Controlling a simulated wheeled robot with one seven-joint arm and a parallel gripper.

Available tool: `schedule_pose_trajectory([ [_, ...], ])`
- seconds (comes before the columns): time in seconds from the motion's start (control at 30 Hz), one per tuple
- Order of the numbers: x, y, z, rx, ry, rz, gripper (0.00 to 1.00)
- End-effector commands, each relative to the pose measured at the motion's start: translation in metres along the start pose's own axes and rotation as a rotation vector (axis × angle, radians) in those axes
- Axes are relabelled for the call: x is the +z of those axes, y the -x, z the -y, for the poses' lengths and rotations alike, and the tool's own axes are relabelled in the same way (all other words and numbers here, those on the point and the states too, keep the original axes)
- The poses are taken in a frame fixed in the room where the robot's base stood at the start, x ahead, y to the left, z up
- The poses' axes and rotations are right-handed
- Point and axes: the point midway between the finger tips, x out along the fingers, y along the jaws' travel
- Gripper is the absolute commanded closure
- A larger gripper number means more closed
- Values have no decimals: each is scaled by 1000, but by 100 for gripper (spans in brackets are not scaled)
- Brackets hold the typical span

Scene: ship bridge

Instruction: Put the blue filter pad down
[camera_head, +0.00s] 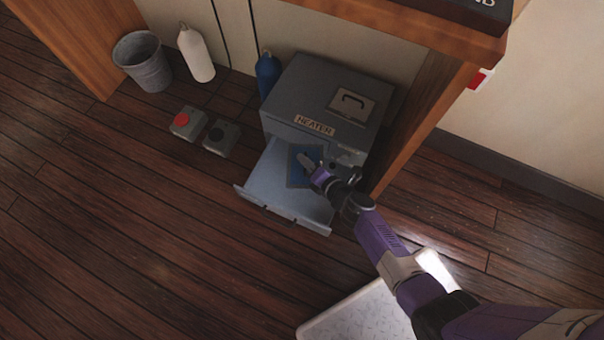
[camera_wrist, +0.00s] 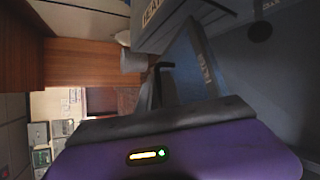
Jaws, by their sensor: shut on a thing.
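The blue filter pad (camera_head: 296,178) is a flat blue piece with a dark rim, over the open drawer (camera_head: 264,176) of the grey heater (camera_head: 325,95). My gripper (camera_head: 308,163) is shut on the pad, at its right side. Whether the pad touches the drawer floor cannot be told. In the wrist view, my gripper's dark fingers (camera_wrist: 157,85) show beyond the purple body. A narrow grey strip with partly readable lettering (camera_wrist: 208,70) runs close beside them; I cannot tell whether it belongs to the pad or the drawer.
A blue bottle (camera_head: 267,73), a white bottle (camera_head: 195,53) and a grey bucket (camera_head: 143,61) stand along the wall. Two small grey boxes (camera_head: 187,123) (camera_head: 221,138) sit on the floor left of the heater. A wooden desk panel (camera_head: 425,120) rises at the right.

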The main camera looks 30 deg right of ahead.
Motion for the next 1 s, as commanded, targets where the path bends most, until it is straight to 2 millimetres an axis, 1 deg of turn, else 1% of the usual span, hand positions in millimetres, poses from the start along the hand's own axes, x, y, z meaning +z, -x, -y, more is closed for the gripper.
schedule_pose_trajectory([
  [0.03,-7,-7,15,0,0,0,100],
  [0.6,-47,-48,99,0,-1,0,100],
  [0.73,-52,-53,110,1,0,1,100],
  [1.0,-56,-57,120,0,0,1,100],
])
